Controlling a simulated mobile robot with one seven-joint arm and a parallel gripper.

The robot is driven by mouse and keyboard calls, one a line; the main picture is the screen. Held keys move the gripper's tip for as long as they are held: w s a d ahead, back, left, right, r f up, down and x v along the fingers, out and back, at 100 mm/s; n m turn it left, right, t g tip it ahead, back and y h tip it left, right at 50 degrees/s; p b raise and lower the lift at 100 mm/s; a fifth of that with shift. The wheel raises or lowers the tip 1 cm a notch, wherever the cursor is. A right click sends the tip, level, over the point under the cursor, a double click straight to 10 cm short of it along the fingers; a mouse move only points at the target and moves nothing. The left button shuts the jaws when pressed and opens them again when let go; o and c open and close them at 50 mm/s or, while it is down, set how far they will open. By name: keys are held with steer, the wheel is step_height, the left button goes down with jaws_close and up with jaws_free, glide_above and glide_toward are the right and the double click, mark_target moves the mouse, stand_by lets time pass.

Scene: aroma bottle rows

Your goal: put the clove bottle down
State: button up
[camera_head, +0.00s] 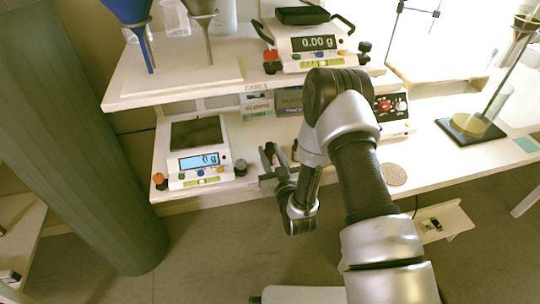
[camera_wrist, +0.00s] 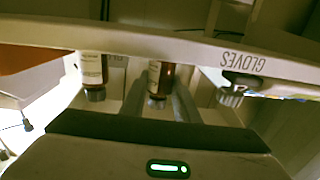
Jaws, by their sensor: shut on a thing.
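In the wrist view my gripper (camera_wrist: 158,95) is shut on a brown bottle (camera_wrist: 158,78) with a dark cap, which sits between its two fingers. This is the clove bottle by the task's name; I cannot read its label. In the head view my gripper (camera_head: 270,160) is at the front edge of the lower shelf, right of the lower scale. The held bottle is small and partly hidden there, and I cannot tell whether its base touches the shelf.
A second brown bottle (camera_wrist: 93,72) stands beside the held one in the wrist view, and a dark ribbed knob (camera_wrist: 237,90) is on the other side. The lower scale (camera_head: 200,160) reads 0 g. Gloves boxes (camera_head: 257,104) stand behind, under the upper shelf (camera_head: 180,88).

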steer(key=shift+f, duration=0.2)
steer(key=o, duration=1.1)
steer(key=shift+o, duration=0.2)
steer(key=shift+r, duration=0.15)
